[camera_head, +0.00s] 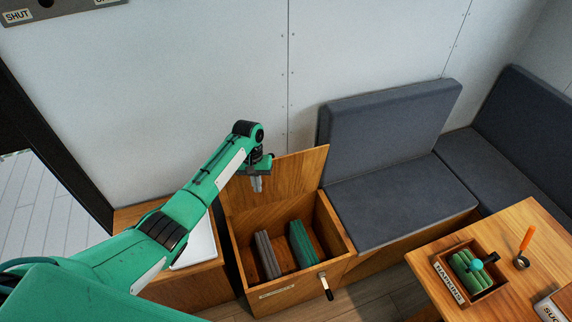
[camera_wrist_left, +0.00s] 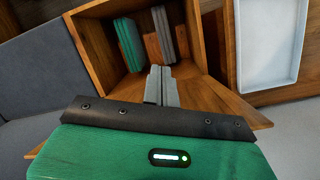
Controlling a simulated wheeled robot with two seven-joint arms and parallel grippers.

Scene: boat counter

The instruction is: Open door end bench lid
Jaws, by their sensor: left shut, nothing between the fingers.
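The door end bench is a wooden box (camera_head: 243,262) at the centre of the head view, and its inside is exposed. Its lid (camera_head: 290,175) stands raised at the back against the wall side. Inside lie a green folded item (camera_head: 302,245) and a grey folded item (camera_head: 267,254); both also show in the left wrist view, green (camera_wrist_left: 129,44) and grey (camera_wrist_left: 164,35). My left gripper (camera_head: 257,184) is shut and empty, in front of the raised lid and above the box; its fingers show in the left wrist view (camera_wrist_left: 160,86). My right gripper is not in view.
A white tray (camera_head: 200,245) lies on the wooden surface left of the box. A grey cushioned bench (camera_head: 400,192) adjoins on the right. A dark doorway edge is at the left.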

